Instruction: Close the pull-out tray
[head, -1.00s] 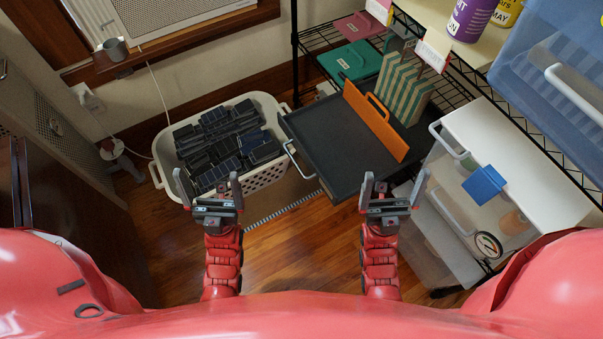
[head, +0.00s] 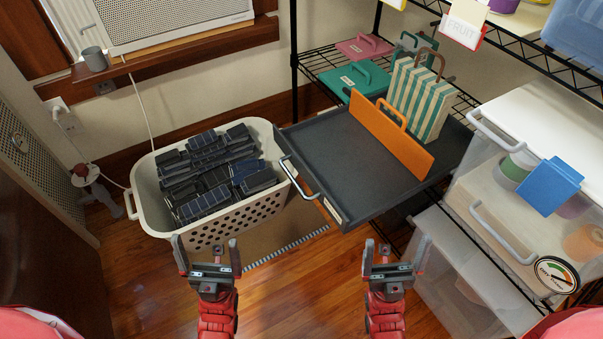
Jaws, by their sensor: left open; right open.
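The pull-out tray (head: 345,168) is dark grey and sticks out from the wire shelf in the middle of the head view. A silver bar handle (head: 297,177) is on its front left edge. An orange divider with a handle (head: 388,136) stands on the tray, and a green-and-cream striped bag (head: 418,103) stands behind it. My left gripper (head: 207,257) is open and empty, below and left of the tray handle. My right gripper (head: 394,259) is open and empty, below the tray's near corner. Neither gripper touches the tray.
A cream basket (head: 222,222) full of dark panels stands left of the tray, close to its front edge. Clear drawers with handles (head: 505,235) stand at the right, with a blue piece (head: 549,186) at their front. Wooden floor (head: 285,292) is open between my grippers.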

